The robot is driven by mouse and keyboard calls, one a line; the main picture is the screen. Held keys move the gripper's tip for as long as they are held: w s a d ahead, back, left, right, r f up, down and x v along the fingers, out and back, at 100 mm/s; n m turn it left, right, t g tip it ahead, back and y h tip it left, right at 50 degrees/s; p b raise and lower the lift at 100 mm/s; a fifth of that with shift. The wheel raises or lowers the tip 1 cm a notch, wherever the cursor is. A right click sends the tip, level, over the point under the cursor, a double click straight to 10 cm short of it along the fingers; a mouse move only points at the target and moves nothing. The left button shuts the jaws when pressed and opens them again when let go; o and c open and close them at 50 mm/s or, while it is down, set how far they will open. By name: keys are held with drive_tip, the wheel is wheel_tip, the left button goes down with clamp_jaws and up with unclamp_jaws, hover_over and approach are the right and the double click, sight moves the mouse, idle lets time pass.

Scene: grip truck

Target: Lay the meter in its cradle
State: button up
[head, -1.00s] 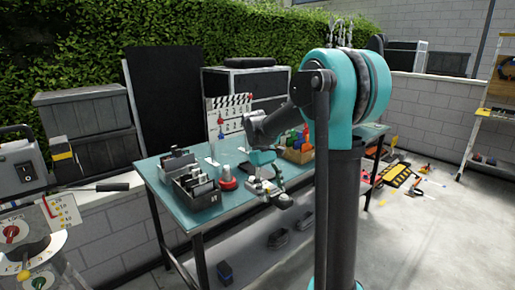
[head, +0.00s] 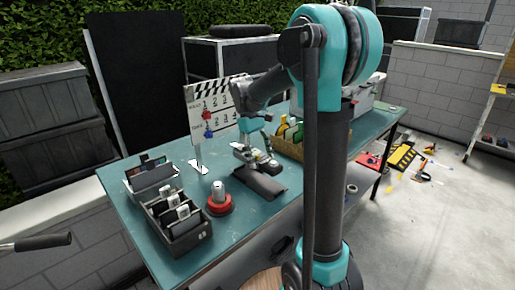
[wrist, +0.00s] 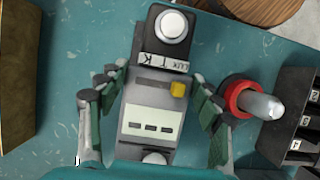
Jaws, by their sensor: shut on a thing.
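The meter (wrist: 150,125) is a grey body with a small display, a yellow button and a black head with a white dome. In the wrist view it lies between the two fingers of my gripper (wrist: 155,102), which is shut on it. In the head view my gripper (head: 250,155) is low over the teal table. A dark grey slab (head: 262,184), which seems to be the cradle, lies just on the near side of my gripper. It shows in the wrist view (wrist: 232,42) partly behind the meter's head. I cannot tell whether the meter touches it.
A red-based item with a pale top (head: 218,202) and a dark divided box (head: 185,235) stand left of the slab. A clapperboard (head: 215,105) stands behind. A wooden crate (head: 290,147) with coloured bottles is to the right. The table (head: 240,240) is bare near its front edge.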

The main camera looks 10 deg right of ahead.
drive_tip(key=shift+w+f, duration=0.1)
drive_tip(key=shift+w, duration=0.15)
drive_tip(key=shift+f, duration=0.2)
hover_over(263, 184)
drive_tip(key=w, duration=0.1)
drive_tip(key=shift+w+a+f, duration=0.1)
drive_tip(key=shift+a+f, duration=0.1)
drive_tip(key=shift+f, duration=0.9)
drive_tip(key=shift+a+f, duration=0.15)
drive_tip(key=shift+f, duration=0.9)
drive_tip(key=shift+f, duration=1.35)
drive_tip(key=shift+f, duration=0.2)
drive_tip(key=o, duration=1.5)
